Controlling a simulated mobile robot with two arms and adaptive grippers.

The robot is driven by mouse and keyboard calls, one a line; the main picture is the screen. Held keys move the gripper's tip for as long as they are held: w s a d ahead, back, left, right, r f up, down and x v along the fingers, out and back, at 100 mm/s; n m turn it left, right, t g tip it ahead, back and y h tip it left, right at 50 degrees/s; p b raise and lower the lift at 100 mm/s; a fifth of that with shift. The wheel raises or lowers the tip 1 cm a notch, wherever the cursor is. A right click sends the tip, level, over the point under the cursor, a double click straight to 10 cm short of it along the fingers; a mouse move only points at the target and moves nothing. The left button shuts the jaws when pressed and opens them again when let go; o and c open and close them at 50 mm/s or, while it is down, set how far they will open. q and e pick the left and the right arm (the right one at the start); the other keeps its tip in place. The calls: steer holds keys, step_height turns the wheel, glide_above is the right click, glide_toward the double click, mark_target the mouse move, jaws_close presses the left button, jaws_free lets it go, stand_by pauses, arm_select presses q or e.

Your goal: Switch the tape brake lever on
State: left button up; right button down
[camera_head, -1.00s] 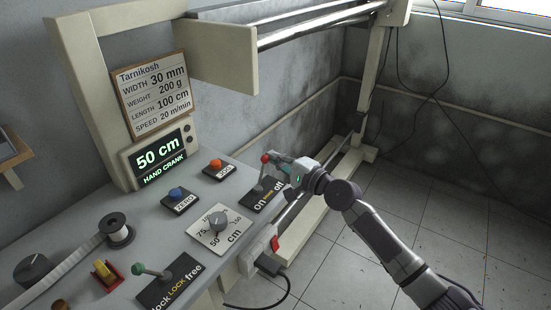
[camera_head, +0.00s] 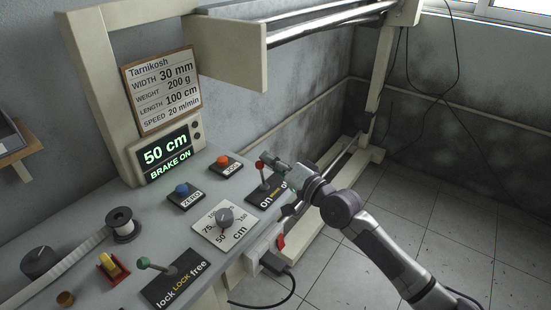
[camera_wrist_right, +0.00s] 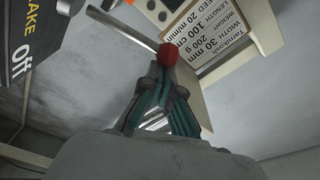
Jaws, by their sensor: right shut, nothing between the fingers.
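The tape brake lever (camera_head: 261,175) has a red knob and stands on a black plate (camera_head: 269,196) lettered "on" and, partly covered, "off". The lever tilts left, towards "on". In the right wrist view its red knob (camera_wrist_right: 168,54) is just beyond my fingertips, with the metal rod running up and left. My right gripper (camera_head: 268,159) is shut and empty, beside the knob; whether it touches the knob I cannot tell. In the wrist view the closed fingers (camera_wrist_right: 163,78) point at the knob. The display (camera_head: 167,152) reads "50 cm" and "BRAKE ON". My left gripper is out of view.
On the panel are an orange button (camera_head: 223,160), a blue button (camera_head: 182,189), a grey dial (camera_head: 224,217), a green-knobbed lock lever (camera_head: 145,263) and a tape spool (camera_head: 121,222). A red switch (camera_head: 281,242) sits on the side. Open floor lies right.

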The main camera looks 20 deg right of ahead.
steer(key=n, duration=0.1)
steer(key=s+a+n, duration=0.1)
steer(key=shift+a+f+n, duration=0.1)
steer(key=shift+a+n, duration=0.15)
steer(key=shift+n, duration=0.05)
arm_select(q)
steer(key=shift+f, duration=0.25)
arm_select(e)
steer(key=shift+s+a+n, duration=0.2)
steer(key=shift+n, duration=0.1)
steer(key=shift+f, duration=0.15)
